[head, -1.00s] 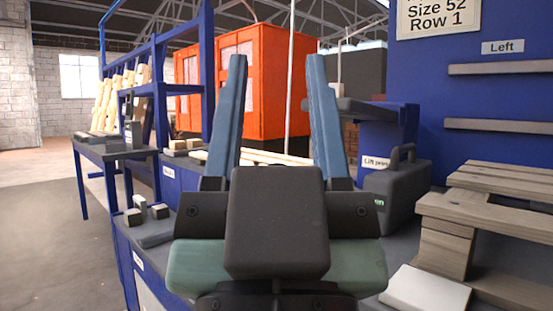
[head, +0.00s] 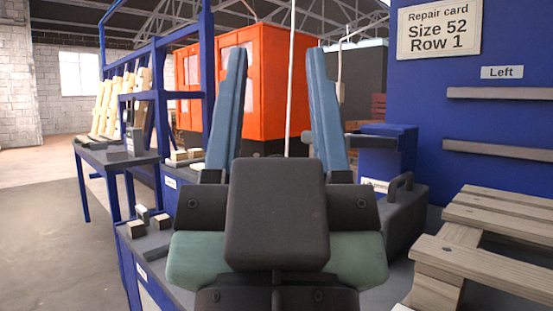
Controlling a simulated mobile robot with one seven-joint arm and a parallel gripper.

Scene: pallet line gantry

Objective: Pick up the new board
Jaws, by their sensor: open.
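Several pale boards (head: 122,100) lean upright side by side in a blue rack at the left; I cannot tell which, if any, is the new board. My gripper (head: 276,52) is in the middle of the view, its two blue fingers pointing up and spread wide. A grey-brown wooden pallet (head: 500,235) lies at the right, with slats on blocks.
A dark side table (head: 118,158) stands before the rack. Small wooden blocks (head: 136,228) lie on the bench at the lower left. A dark box with a handle (head: 398,208) stands right of my gripper. A blue panel holds a repair card (head: 438,32) reading "Size 52 Row 1". Floor at far left is clear.

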